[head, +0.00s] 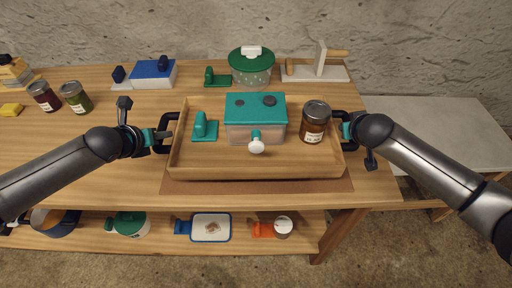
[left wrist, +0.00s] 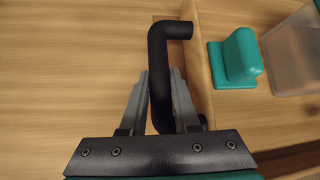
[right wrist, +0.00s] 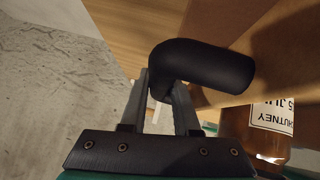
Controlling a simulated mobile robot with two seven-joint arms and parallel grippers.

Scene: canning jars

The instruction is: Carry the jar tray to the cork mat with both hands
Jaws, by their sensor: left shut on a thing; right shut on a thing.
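The wooden jar tray (head: 225,172) is level at the middle of the bench, over the brown cork mat (head: 258,186). The mat's front strip shows past the tray's front wall; the rest is hidden. I cannot tell whether the tray touches it. My left gripper (head: 159,136) is shut on the tray's left black handle, which also shows in the left wrist view (left wrist: 158,70). My right gripper (head: 347,130) is shut on the right black handle, also seen in the right wrist view (right wrist: 205,68). A brown chutney jar (head: 314,122) stands upright in the tray's right part.
The tray also holds a teal-lidded box (head: 255,108) and a teal block (head: 205,127). Behind it stand a green-lidded pot (head: 251,68), a blue-topped box (head: 153,74) and a white stand (head: 318,71). Two jars (head: 75,98) stand at left. A lower shelf (head: 165,228) holds containers.

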